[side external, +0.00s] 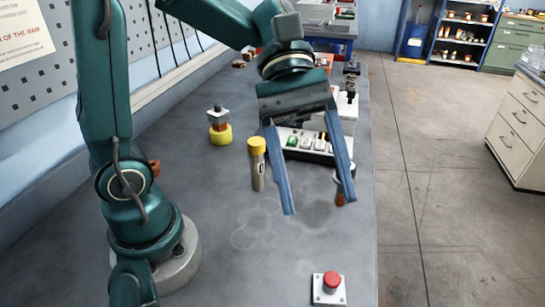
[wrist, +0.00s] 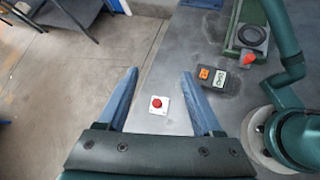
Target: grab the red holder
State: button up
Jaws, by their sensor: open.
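My gripper (side external: 319,206) is open, with its two blue fingers pointing down over the bench and nothing between them. It also shows in the wrist view (wrist: 160,73). A small orange-red piece (side external: 340,197) shows by the right fingertip in the side view, mostly hidden behind that finger; it may be the red holder, but I cannot tell. I cannot tell whether the finger touches it. A small red piece (wrist: 247,58) shows by a green device in the wrist view; I cannot tell whether it is a holder.
A yellow-capped tube (side external: 257,165) stands close left of the left finger. A red button on a white plate (side external: 331,286) sits near the bench's front. A white unit with coloured switches (side external: 305,144) is behind the fingers. A yellow-based post (side external: 220,133) stands further left. The bench's front middle is clear.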

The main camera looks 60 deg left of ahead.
aim_at(328, 272)
jog(key=w+d+n+h, duration=0.1)
jog(key=w+n+h, duration=0.3)
jog(key=n, duration=0.1)
jog(key=shift+m, duration=0.3)
jog(key=f, duration=1.8)
jog(key=shift+s+d+f, duration=0.15)
jog(key=shift+s, duration=0.05)
jog(key=shift+d+f, duration=0.3)
jog(key=shift+x, duration=2.2)
jog(key=shift+c, duration=0.3)
jog(key=shift+y, duration=0.3)
grip_shut()
